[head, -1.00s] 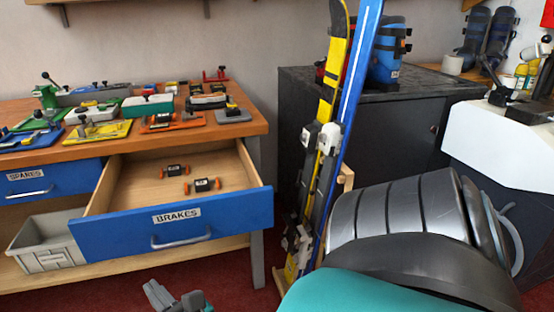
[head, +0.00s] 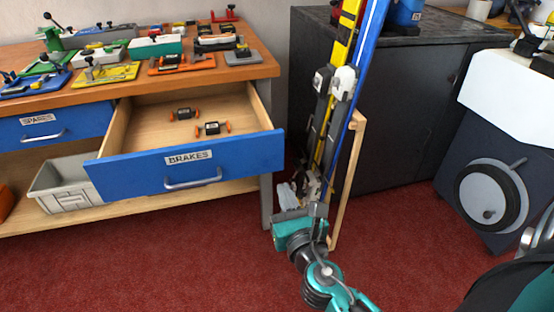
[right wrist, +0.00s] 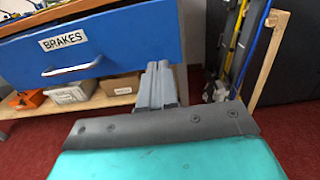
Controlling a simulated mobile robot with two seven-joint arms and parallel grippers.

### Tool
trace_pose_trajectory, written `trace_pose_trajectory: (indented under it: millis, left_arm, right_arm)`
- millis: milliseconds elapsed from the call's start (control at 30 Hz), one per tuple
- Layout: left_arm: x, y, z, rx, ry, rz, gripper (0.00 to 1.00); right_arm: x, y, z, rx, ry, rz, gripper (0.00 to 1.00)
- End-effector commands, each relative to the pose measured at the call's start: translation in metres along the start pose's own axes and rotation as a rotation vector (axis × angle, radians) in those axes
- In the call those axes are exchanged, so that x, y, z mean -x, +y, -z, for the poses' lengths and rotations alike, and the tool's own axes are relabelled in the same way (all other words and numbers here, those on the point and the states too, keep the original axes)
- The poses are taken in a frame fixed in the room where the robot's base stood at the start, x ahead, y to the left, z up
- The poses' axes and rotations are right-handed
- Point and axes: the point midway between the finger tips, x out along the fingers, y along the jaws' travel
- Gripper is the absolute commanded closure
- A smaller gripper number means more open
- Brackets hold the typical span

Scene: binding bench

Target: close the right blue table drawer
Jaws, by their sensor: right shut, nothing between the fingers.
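The right blue drawer (head: 190,166), labelled BRAKES, is pulled out from under the wooden bench in the head view. Two small dark brake parts with orange ends (head: 212,128) lie inside it. Its grey bar handle (head: 193,179) is on the front, and it also shows in the right wrist view (right wrist: 72,68). My right gripper (head: 300,207) is to the right of the drawer front and lower, apart from it. In the right wrist view its fingers (right wrist: 158,82) are together and empty, pointing past the drawer front's right end. My left gripper is not in view.
The left drawer (head: 42,130), labelled SPARES, is shut. Skis (head: 345,85) stand in a wooden rack (head: 347,180) close behind my right gripper. A grey bin (head: 65,186) sits on the lower shelf. Red carpet (head: 150,255) in front is clear.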

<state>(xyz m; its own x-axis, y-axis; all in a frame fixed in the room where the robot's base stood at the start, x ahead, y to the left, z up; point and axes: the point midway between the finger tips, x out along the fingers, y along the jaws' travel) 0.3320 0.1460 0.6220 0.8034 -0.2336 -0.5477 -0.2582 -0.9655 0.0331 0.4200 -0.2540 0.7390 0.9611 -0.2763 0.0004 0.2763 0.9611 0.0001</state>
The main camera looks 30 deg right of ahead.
Motion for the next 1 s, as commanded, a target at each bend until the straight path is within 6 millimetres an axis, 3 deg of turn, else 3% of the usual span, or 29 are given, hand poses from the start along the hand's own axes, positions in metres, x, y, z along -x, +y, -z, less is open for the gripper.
trace_pose_trajectory:
  millis: [300,500,700,1000]
  left_arm:
    - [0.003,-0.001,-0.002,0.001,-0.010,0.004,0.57]
    - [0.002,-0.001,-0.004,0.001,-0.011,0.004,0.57]
    - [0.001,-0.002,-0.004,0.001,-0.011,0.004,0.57]
    - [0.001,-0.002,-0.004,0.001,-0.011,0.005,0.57]
  right_arm:
    - [-0.063,0.000,-0.002,0.000,-0.003,0.000,1.00]
    - [-0.090,0.000,0.000,0.000,-0.001,0.001,1.00]
    - [-0.101,0.000,0.000,0.000,0.000,0.000,1.00]
    - [-0.102,0.000,0.000,0.000,0.000,0.000,1.00]
